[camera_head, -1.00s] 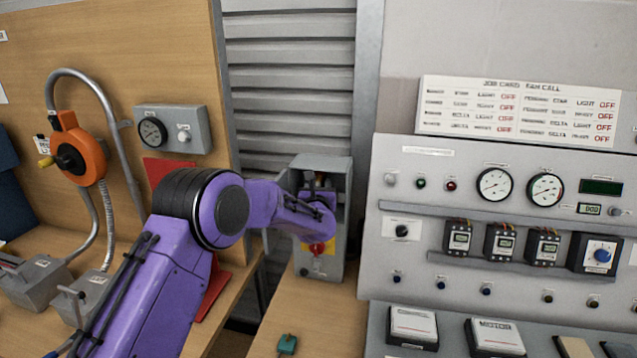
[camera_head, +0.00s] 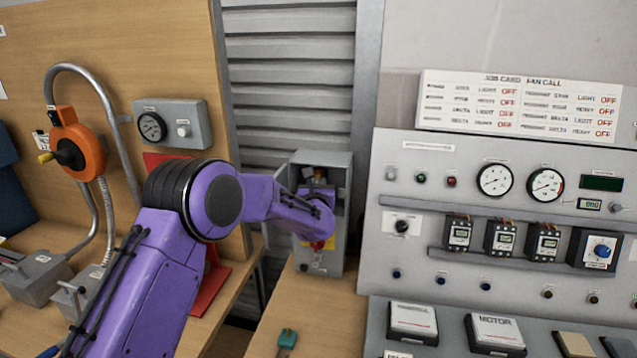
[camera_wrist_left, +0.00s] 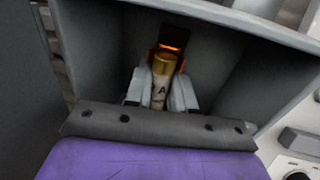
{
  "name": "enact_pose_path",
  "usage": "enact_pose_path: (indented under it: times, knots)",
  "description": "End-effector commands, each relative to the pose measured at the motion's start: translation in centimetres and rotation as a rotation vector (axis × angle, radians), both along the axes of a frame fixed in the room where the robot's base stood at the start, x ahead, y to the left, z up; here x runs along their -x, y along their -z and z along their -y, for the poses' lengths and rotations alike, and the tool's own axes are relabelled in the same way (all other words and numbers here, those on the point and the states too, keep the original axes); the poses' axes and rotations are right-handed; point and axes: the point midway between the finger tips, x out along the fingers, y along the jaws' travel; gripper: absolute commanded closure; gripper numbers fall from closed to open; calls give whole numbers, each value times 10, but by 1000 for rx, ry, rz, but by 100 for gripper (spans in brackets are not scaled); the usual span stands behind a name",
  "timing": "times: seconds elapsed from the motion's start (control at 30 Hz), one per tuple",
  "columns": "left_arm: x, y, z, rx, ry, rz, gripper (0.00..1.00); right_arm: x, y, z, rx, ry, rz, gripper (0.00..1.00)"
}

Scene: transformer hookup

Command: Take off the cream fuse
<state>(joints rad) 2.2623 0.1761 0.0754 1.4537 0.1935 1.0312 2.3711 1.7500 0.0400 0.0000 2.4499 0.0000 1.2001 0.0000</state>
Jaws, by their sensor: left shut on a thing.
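In the left wrist view the cream fuse (camera_wrist_left: 159,90), with a brass cap and dark lettering, stands inside a grey box (camera_wrist_left: 90,45). My left gripper (camera_wrist_left: 160,95) is shut on it, one pale finger on each side. The fuse's lower end is hidden by my wrist. An orange-lit holder part shows just behind the brass cap; I cannot tell whether the cap still touches it. In the head view my purple left arm reaches into the open grey box (camera_head: 342,230), and the gripper and fuse are hidden there. My right gripper is not in view.
A grey panel (camera_head: 460,160) with gauges and switches stands right of the box. A green item (camera_head: 287,339) lies on the wooden bench (camera_head: 325,310) in front. An orange crank unit (camera_head: 85,150) is at left. A red plate (camera_head: 212,290) is near my arm.

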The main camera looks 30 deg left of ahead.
Motion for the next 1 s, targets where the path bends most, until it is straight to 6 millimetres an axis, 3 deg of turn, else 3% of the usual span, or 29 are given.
enact_pose_path:
  times: [1.0]
  knots:
    - [22, -1, 6, 0, 0, 2, 100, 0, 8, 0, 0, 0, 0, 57]
